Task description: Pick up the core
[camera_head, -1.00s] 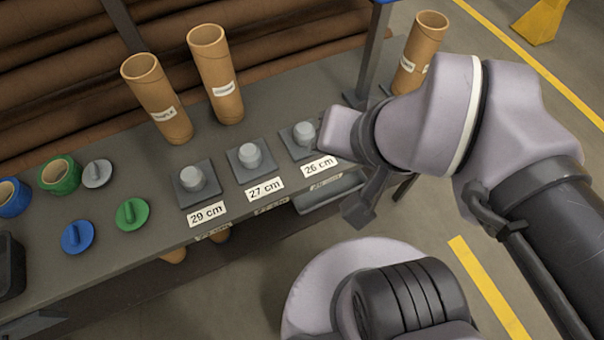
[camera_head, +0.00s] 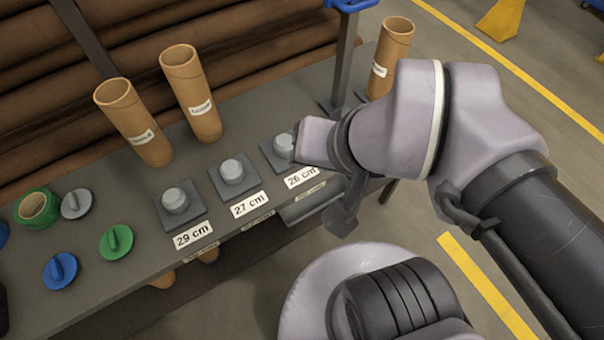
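Three brown cardboard cores with white labels stand on the dark bench. One core (camera_head: 135,122) is at the left and a second core (camera_head: 193,95) is just right of it. The third core (camera_head: 391,60) stands farther right, partly hidden behind my arm. My gripper (camera_head: 345,207) shows only in part, as a dark piece below the wrist, near the bench's front edge and in front of the "26 cm" peg. It is apart from the cores in the picture. Its fingers are mostly hidden, so their opening cannot be seen.
Grey pegs on square bases stand by labels 29 cm (camera_head: 175,202), 27 cm (camera_head: 233,172) and 26 cm (camera_head: 283,147). A green ring (camera_head: 37,208) and blue (camera_head: 61,271), green (camera_head: 116,242) and grey (camera_head: 76,204) caps lie left. A dark post (camera_head: 343,65) rises near the third core.

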